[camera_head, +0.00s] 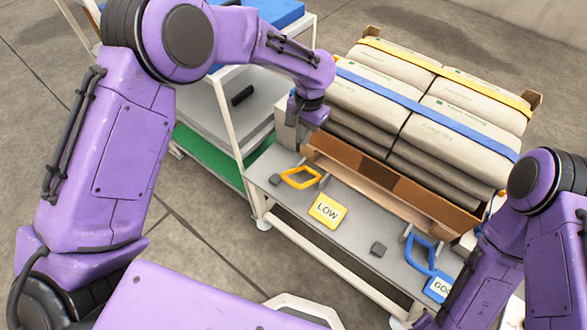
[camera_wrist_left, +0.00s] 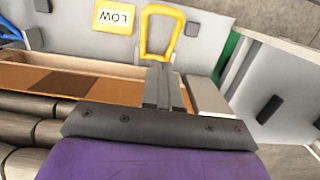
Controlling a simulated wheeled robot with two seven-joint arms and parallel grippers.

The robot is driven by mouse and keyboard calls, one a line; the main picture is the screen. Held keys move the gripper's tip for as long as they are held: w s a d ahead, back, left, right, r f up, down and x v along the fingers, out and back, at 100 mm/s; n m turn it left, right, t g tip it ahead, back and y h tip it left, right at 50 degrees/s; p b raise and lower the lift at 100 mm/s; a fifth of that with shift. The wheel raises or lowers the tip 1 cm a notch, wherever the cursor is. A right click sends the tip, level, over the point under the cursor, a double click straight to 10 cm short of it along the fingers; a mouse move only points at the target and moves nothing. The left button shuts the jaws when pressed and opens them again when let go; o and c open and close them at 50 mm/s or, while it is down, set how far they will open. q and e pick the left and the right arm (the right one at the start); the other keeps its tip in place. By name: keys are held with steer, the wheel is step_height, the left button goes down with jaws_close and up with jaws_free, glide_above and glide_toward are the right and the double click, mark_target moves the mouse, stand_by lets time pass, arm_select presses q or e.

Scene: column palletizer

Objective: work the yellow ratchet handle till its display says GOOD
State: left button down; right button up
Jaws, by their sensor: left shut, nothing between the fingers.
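The yellow ratchet handle (camera_head: 301,177) is a loop on the near ledge of the bench, at the left end of the load. Its yellow display (camera_head: 327,211) reads LOW. In the left wrist view the handle (camera_wrist_left: 162,33) stands just beyond my left fingertips (camera_wrist_left: 160,78), and the LOW display (camera_wrist_left: 114,16) is beside it. My left gripper (camera_head: 308,118) is shut and empty, above and behind the handle in the head view; I cannot tell whether it touches. My right arm shows at the right, but its gripper is out of view.
A blue ratchet handle (camera_head: 421,254) and a blue display (camera_head: 439,288), partly hidden, reading GO..., sit at the right of the ledge. Stacked sacks (camera_head: 450,105) under yellow and blue straps lie behind. A white shelf cart (camera_head: 233,125) stands at the left.

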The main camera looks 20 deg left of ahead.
arm_select(q)
steer(key=s+a+f+p, duration=0.1)
steer(key=s+f, duration=0.3)
steer(key=f, duration=0.8)
steer(key=shift+a, duration=0.35)
arm_select(e)
steer(key=shift+r, duration=0.7)
arm_select(q)
steer(key=shift+f, duration=0.15)
